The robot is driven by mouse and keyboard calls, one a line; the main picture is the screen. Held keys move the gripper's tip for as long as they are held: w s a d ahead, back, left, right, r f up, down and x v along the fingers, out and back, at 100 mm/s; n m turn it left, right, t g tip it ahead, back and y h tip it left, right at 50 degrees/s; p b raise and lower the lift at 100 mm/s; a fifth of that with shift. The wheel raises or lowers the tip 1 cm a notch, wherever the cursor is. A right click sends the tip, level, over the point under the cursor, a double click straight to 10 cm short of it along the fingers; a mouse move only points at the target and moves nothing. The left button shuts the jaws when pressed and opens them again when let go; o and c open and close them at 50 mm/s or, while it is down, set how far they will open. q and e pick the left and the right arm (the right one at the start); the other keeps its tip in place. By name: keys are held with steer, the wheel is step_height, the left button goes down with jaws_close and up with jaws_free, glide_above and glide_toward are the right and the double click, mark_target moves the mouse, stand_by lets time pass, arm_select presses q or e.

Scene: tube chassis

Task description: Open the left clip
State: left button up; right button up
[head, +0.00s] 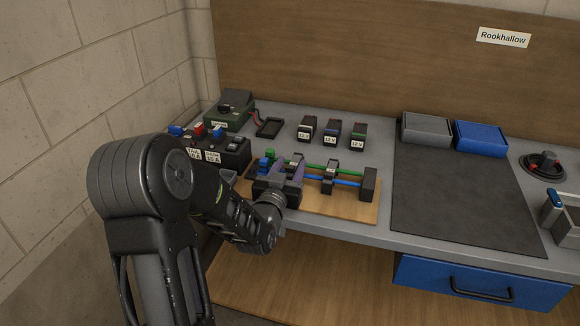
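The tube chassis rests on a wooden board (345,208). A green tube (316,167) and a blue tube (347,183) run across to a dark end block (369,184). The left clip (297,159) shows its grey top just beyond my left gripper's fingers; its lower part is hidden. Another clip (331,172) straddles the tubes further right. My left gripper (290,170) is low over the left end of the chassis, its two fingers apart near the left clip. Whether they touch it I cannot tell. My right gripper is out of view.
Left of the board stands a dark box with fuse labels (222,151); a green device (230,112) is behind it. Several 12 V modules (331,133) stand at the back. A dark mat (460,200) lies clear at right, with a grey bin (426,129) and blue bin (480,139) behind.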

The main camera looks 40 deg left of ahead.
arm_select(q)
jaws_close()
stand_by(1.2)
